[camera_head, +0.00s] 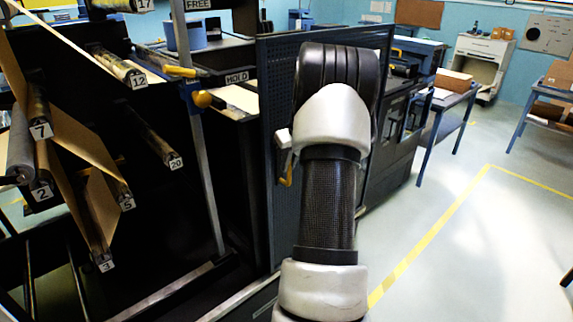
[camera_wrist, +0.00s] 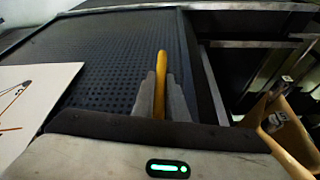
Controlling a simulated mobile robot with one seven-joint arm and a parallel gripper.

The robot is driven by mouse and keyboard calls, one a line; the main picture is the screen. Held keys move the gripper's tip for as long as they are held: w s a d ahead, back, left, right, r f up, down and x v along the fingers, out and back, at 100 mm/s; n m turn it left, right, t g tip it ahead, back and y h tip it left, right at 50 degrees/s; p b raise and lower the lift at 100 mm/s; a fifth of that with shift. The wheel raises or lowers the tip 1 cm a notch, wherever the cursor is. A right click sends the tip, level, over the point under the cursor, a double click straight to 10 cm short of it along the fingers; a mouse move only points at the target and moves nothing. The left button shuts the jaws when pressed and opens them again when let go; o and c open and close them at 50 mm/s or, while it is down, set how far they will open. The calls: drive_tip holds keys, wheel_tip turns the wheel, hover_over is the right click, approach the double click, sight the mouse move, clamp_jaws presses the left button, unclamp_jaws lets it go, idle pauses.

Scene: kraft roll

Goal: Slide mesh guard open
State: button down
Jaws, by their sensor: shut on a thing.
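The mesh guard (camera_head: 282,75) is a dark perforated panel in a dark frame, to the right of the roll rack in the head view. It also fills the upper left of the wrist view (camera_wrist: 105,65). A yellow handle (camera_wrist: 161,60) stands near the guard's frame edge. My gripper (camera_wrist: 160,92) is shut on this handle, one grey finger on each side. In the head view my arm hides most of the gripper and part of the guard; a bit of the yellow handle (camera_head: 287,176) shows at the arm's left.
A black rack with numbered rolls (camera_head: 125,68) stands at the left, open-fronted, with a steel upright (camera_head: 205,170). Dark cabinets (camera_head: 395,125) run behind my arm. A blue-legged table (camera_head: 450,100) stands at the right.

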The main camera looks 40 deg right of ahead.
drive_tip(key=c, duration=1.8)
unclamp_jaws()
drive_tip(key=shift+o, duration=0.2)
drive_tip(key=v, duration=1.7)
drive_tip(key=shift+r, duration=0.2)
drive_tip(key=shift+a, duration=0.15)
